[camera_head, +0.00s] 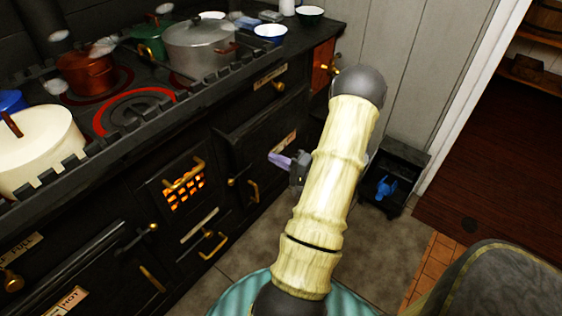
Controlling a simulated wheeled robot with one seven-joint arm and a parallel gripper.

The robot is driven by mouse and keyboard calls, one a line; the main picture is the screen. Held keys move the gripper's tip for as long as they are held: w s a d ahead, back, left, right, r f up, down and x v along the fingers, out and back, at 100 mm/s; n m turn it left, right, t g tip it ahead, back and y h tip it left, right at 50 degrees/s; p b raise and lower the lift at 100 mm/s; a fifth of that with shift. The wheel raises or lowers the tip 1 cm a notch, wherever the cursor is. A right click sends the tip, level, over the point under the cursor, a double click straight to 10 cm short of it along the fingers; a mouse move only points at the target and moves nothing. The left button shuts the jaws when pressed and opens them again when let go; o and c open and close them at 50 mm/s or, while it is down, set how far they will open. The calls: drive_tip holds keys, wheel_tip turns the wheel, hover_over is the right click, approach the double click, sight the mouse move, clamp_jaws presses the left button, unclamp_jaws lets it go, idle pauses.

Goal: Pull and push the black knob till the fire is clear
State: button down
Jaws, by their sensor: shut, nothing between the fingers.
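The fire glows orange behind the barred grate (184,190) in the front of the black stove (120,205). A brass handle crosses the grate's top. Brass knobs (153,228) and handles (213,246) show on the stove front, but I cannot make out a black knob for certain. My gripper (279,160), with pale purple fingers, is shut and empty. In the picture it lies in front of the stove door right of the grate, pointing left. I cannot tell whether it touches the door. My arm hides part of the stove's right end.
A cream pot (40,150), a copper pot (84,76), a green pot (150,42) and a large grey pot (200,48) stand on the stove top. A black box with a blue item (384,188) stands on the floor at right. Tiled floor (245,240) lies open before the stove.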

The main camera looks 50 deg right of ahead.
sight(241, 142)
drive_tip(key=w, duration=0.3)
drive_tip(key=w+a+b, duration=0.1)
drive_tip(key=w, duration=0.6)
drive_tip(key=shift+w+a+r, duration=0.1)
drive_tip(key=shift+a, duration=0.3)
drive_tip(key=w+p, duration=0.2)
drive_tip(key=w, duration=0.5)
drive_tip(key=shift+w+a+r, duration=0.15)
drive_tip(key=shift+w+a, duration=0.05)
drive_tip(key=shift+a, duration=0.15)
drive_tip(key=shift+r, duration=0.1)
drive_tip(key=shift+p, duration=0.35)
